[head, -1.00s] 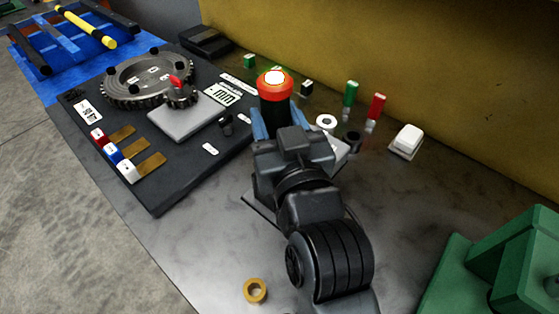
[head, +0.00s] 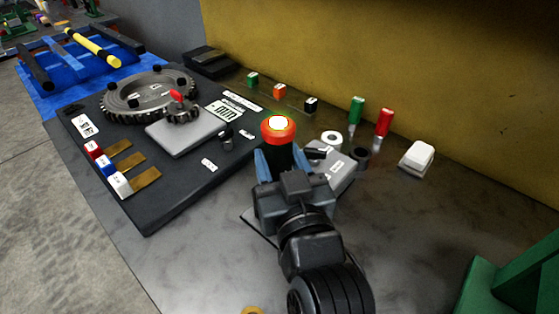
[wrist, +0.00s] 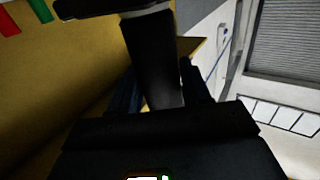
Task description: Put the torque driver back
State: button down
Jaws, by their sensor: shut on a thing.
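The torque driver (head: 279,131) has a dark body and an orange-red top with a bright white centre. My gripper (head: 280,164) is shut on its dark body, with a blue finger on each side. The driver looks roughly upright in the head view, above the bench. In the wrist view its dark shaft (wrist: 152,58) runs between the fingers (wrist: 163,92). A grey block (head: 336,176) with a black piece on it stands just right of my gripper, partly hidden by it. I cannot tell whether it is the driver's holder.
A dark plate (head: 160,195) with a gear ring (head: 108,100) lies left. White and dark rings (head: 331,141), a green piece (head: 356,110), a red piece (head: 384,122) and a white box (head: 416,158) stand right. A green fixture (head: 510,275) is at lower right.

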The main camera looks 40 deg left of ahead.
jog(key=c, duration=1)
grip_release()
jog(key=shift+f, duration=0.2)
jog(key=o, duration=0.5)
jog(key=shift+r, duration=0.1)
jog(key=shift+r, duration=0.2)
jog(key=b+v, duration=0.2)
jog(key=v, duration=1)
jog(key=shift+s, duration=0.1)
